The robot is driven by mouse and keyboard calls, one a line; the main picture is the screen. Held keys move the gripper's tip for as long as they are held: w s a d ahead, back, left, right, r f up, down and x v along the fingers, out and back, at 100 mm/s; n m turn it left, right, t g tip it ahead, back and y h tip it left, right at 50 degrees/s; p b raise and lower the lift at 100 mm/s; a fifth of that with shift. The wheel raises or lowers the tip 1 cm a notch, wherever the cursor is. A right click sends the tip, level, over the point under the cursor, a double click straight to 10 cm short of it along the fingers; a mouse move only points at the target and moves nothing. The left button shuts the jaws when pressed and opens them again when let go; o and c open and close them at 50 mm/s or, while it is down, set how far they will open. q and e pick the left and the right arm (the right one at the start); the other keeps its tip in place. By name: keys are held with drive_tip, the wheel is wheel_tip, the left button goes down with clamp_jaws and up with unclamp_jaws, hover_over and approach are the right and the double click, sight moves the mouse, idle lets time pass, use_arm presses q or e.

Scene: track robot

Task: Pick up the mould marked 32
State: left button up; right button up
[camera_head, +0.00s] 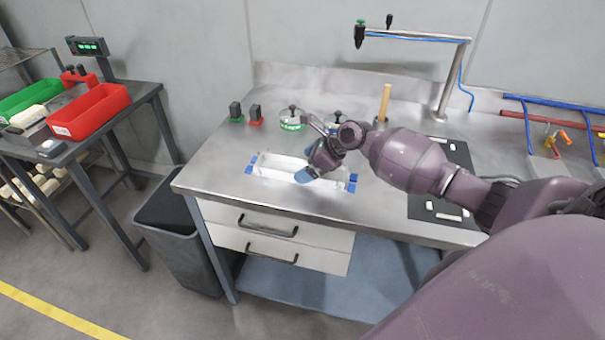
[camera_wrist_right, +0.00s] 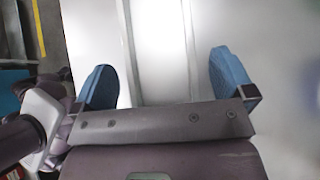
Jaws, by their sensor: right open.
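A long pale mould (camera_head: 275,168) with blue end pieces lies on the steel bench, and I can read no number on it. My right gripper (camera_head: 307,165) has blue fingertips and is over the middle of this mould. In the right wrist view the gripper (camera_wrist_right: 166,80) is open, with a finger on either side of the bright, washed-out mould (camera_wrist_right: 164,45). I cannot tell whether the fingers touch it. My left gripper is not in view.
Round pots with green (camera_head: 291,119) labels and two small dark blocks (camera_head: 236,110) stand behind. A dark mat (camera_head: 455,150) lies to the right. Red (camera_head: 90,110) and green bins sit on a side table. A grey waste bin (camera_head: 172,235) stands by the bench's left end.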

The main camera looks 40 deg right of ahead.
drive_tip(key=shift+x, duration=0.95)
drive_tip(key=shift+d, duration=0.1)
drive_tip(key=c, duration=1.4)
drive_tip(key=shift+r, duration=0.2)
drive_tip(key=shift+c, duration=0.7)
